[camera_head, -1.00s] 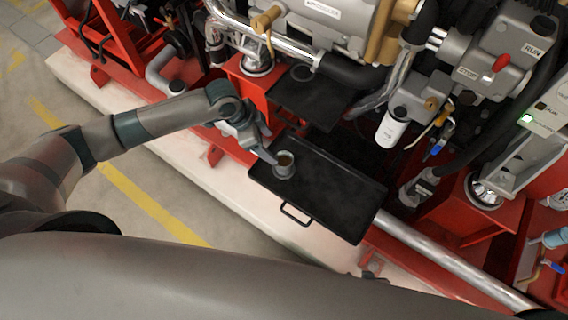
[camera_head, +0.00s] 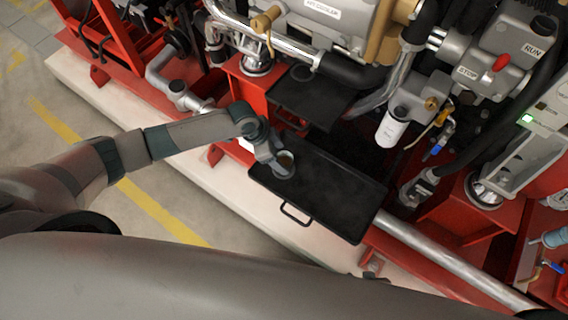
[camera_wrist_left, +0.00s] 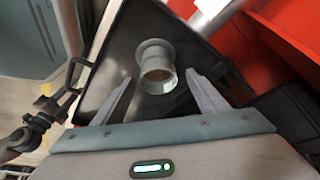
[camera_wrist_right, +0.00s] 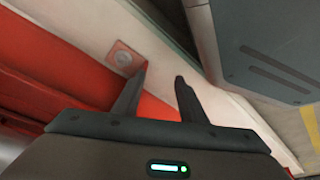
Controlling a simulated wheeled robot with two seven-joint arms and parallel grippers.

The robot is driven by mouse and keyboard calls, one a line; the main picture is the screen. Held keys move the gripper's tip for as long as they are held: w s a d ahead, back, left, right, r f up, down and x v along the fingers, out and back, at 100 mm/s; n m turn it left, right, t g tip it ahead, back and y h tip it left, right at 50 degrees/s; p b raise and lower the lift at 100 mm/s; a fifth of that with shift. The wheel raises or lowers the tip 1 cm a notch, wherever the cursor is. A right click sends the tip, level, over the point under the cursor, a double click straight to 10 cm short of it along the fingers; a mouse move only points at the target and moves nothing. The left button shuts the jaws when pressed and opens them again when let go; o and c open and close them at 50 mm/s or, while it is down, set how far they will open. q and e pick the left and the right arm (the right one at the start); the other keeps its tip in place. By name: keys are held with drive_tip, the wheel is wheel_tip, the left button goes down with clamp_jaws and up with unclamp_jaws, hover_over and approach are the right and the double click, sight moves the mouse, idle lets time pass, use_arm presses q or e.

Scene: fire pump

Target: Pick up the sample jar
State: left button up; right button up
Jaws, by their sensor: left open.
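The sample jar (camera_head: 286,160) is a small grey cup with a brownish inside, standing on the black tray (camera_head: 330,195) near its upper left part. In the left wrist view the jar (camera_wrist_left: 156,68) sits ahead of and between the spread fingers of my left gripper (camera_wrist_left: 160,98), with the tray (camera_wrist_left: 112,62) around it. In the head view my left gripper (camera_head: 280,168) is right at the jar and partly covers it. The left gripper is open and holds nothing. My right gripper (camera_wrist_right: 158,85) shows only in its wrist view, with its fingers apart and nothing between them.
The tray has a wire handle (camera_head: 295,214) on its near side. A second dark plate (camera_head: 308,97) lies behind the tray. The red pump frame (camera_head: 250,85), a white filter (camera_head: 391,130) and a silver pipe (camera_head: 450,260) surround it. The tray's right part is bare.

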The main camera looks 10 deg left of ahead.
sight(284, 162)
use_arm(q)
drive_tip(key=shift+d+f, duration=0.15)
drive_tip(key=shift+f, duration=0.5)
drive_tip(key=x, duration=0.3)
drive_tip(key=shift+s+f, duration=0.1)
drive_tip(key=shift+s, duration=0.05)
drive_tip(key=shift+f, duration=0.35)
use_arm(e)
drive_tip(key=shift+a, duration=0.85)
drive_tip(key=shift+w+d, duration=0.1)
use_arm(q)
drive_tip(key=c, duration=1.4)
use_arm(e)
drive_tip(key=shift+d, duration=0.55)
use_arm(q)
drive_tip(key=shift+r, duration=0.15)
drive_tip(key=shift+c, duration=0.2)
use_arm(e)
drive_tip(key=shift+a, duration=0.15)
